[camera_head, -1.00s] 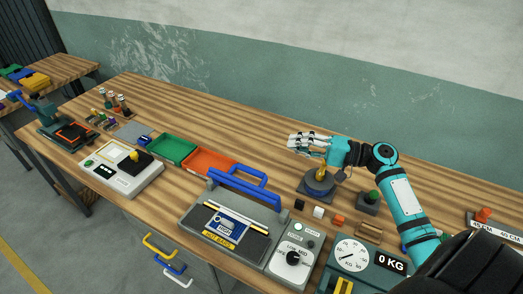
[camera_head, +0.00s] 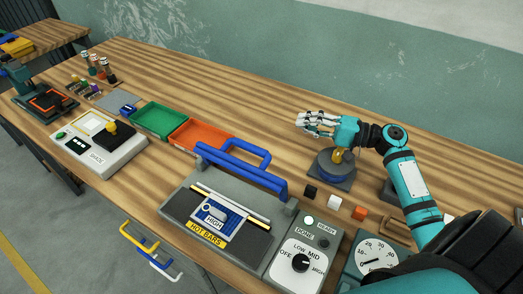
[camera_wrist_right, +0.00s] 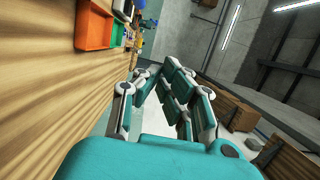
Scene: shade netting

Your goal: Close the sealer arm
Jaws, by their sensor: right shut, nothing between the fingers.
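The sealer (camera_head: 174,212) is a grey box with a "HOT BARS" label, standing near the front edge of the table. Its sealer arm (camera_head: 240,168) is blue and is raised at the back of the box, with a loop handle. A blue-and-white piece marked "HIGH" (camera_head: 214,212) lies across the bars. My right gripper (camera_head: 305,122) is shut and empty, above the table to the right of and behind the sealer arm, apart from it. In the right wrist view its fingers (camera_wrist_right: 165,82) come together with nothing between them. My left gripper is not in view.
A dial panel (camera_head: 302,258) adjoins the sealer on the right. A round dark base (camera_head: 333,168) with a yellow top stands below my right gripper. Small cubes (camera_head: 334,201) lie in front of it. Green (camera_head: 166,121) and orange (camera_head: 200,133) trays stand behind the sealer.

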